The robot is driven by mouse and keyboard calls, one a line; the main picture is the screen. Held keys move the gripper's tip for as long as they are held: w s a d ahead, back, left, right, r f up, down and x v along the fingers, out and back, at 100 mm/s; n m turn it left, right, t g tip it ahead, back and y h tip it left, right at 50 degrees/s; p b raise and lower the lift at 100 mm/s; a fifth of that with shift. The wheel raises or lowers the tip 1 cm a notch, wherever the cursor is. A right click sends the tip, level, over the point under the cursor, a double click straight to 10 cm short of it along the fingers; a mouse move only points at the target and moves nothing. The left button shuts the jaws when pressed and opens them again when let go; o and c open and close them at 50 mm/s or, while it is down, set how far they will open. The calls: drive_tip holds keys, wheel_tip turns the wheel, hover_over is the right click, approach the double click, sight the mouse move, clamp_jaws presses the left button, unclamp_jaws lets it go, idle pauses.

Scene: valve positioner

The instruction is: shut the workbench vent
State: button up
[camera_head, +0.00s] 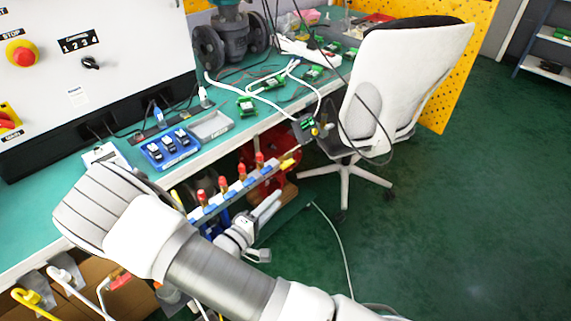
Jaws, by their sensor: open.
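No part is marked as the workbench vent, so I cannot tell which one it is. A pipe manifold (231,191) runs along the workbench's front edge, with several red-topped fittings (222,186) on it. A small yellow handle (287,163) sits at its far right end. A small yellow-and-black fitting (316,131) is at the bench edge beyond it. My gripper (264,232) appears as a white end part just below the manifold, partly hidden behind my arm. Its fingers look apart and empty, and I see no contact with the manifold.
The green workbench (215,153) holds a blue tray (170,148), a grey tray (209,126) and green circuit boards (245,105) with cables. A white chair (398,82) stands close to the bench at right. A cable (338,243) lies on the floor. The right floor is clear.

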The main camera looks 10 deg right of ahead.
sight(287, 164)
drive_tip(key=a+f+n+t+y, duration=0.3)
drive_tip(key=b+x, duration=0.2)
drive_tip(key=x, duration=1.5)
drive_tip(key=shift+w+r+b, duration=0.2)
drive_tip(key=shift+w+b, duration=0.2)
drive_tip(key=shift+w, duration=0.05)
drive_tip(key=shift+d, duration=0.1)
drive_tip(key=shift+c, duration=0.3)
clamp_jaws()
